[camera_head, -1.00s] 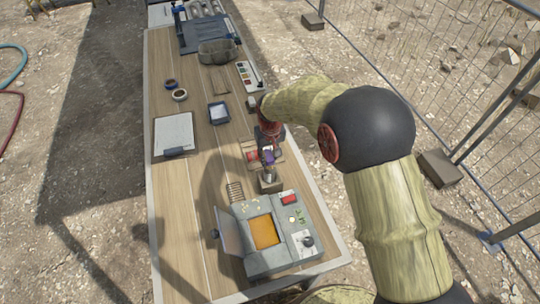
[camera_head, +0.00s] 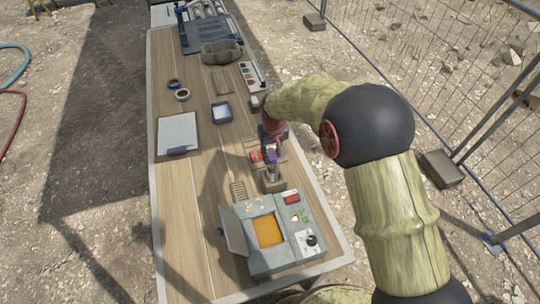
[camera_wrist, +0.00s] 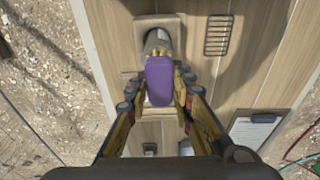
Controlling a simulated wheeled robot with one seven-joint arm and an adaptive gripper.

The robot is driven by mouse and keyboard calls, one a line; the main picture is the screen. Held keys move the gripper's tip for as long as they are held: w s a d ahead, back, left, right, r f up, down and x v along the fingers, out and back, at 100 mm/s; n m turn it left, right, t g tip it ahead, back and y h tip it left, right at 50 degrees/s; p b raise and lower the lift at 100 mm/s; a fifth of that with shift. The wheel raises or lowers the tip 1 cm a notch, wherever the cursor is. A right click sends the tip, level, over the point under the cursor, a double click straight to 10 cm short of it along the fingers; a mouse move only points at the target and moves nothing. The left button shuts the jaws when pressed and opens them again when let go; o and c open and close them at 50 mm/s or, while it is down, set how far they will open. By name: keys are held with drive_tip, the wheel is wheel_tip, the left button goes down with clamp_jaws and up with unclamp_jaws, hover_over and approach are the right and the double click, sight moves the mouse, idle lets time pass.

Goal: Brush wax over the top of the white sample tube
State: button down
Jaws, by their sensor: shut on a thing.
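My gripper (camera_wrist: 159,78) is shut on a purple handle (camera_wrist: 160,92), which also shows in the head view (camera_head: 271,156); I take it for the brush. Brass-coloured parts and a grey cylinder lie past the handle, over a small brown holder (camera_head: 272,184). I cannot tell whether the brush is still inside the holder. Orange wax (camera_head: 268,230) fills the square well of the grey heater box (camera_head: 285,262) at the near end of the table. Several pale tubes (camera_head: 206,8) lie at the far end; I cannot tell which is the white sample tube.
The heater's lid (camera_head: 233,231) stands open on its left. The left-middle tabletop is clear. A mesh fence runs along the right.

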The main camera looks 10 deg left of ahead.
sight(270, 151)
wheel_tip(270, 151, up, 4)
drive_tip(key=shift+r+p, duration=0.1)
drive_tip(key=shift+p, duration=0.9)
drive_tip(key=shift+w+a+r+p, duration=0.15)
drive_tip(key=shift+w+r+p, duration=0.1)
drive_tip(key=shift+r+p, duration=0.25)
drive_tip(key=shift+s+r+p, duration=0.15)
drive_tip(key=shift+r+p, duration=0.45)
drive_tip(key=shift+r, duration=0.85)
